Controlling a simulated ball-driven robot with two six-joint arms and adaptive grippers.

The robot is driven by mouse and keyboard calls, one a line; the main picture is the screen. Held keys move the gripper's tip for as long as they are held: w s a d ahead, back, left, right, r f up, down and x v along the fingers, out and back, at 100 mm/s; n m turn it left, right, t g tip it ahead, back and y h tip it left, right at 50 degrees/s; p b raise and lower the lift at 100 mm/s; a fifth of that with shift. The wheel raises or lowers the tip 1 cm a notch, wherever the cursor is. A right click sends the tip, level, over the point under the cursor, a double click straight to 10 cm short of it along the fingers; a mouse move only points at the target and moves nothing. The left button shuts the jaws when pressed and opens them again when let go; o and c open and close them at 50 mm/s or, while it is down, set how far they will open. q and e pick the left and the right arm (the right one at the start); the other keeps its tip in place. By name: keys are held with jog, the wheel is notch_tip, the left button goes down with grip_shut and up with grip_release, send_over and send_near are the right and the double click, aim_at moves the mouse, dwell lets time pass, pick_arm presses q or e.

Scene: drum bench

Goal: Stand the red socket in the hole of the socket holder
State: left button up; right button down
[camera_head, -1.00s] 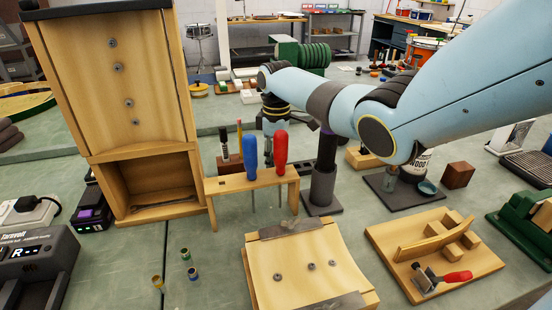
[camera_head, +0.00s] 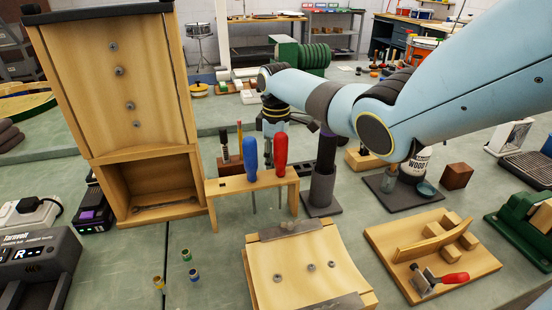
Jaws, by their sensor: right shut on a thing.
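My right gripper (camera_head: 268,152) is lowered behind the wooden screwdriver rack, its fingers mostly covered by the blue and red handles. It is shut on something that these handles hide. No red socket can be made out on the bench. Several loose sockets stand at the lower left: a yellow-banded one (camera_head: 157,282), a green-banded one (camera_head: 186,255) and a blue-banded one (camera_head: 193,274). A dark low block (camera_head: 298,171), partly hidden behind the rack, may be the socket holder; its hole cannot be made out. My left gripper is out of view.
The wooden rack (camera_head: 232,186) holds a blue screwdriver (camera_head: 250,157) and a red one (camera_head: 281,152) close in front of my gripper. A dark post on a base (camera_head: 322,185) stands to its right. A tall wooden cabinet (camera_head: 130,90) rises at left. Bench around the loose sockets is clear.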

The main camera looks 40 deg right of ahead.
jog(key=shift+f+b, duration=0.5)
jog(key=shift+f, duration=0.25)
jog(key=c, duration=1.2)
grip_release()
jog(key=shift+r, duration=0.1)
jog(key=shift+c, duration=0.2)
notch_tip(320, 180, up, 12)
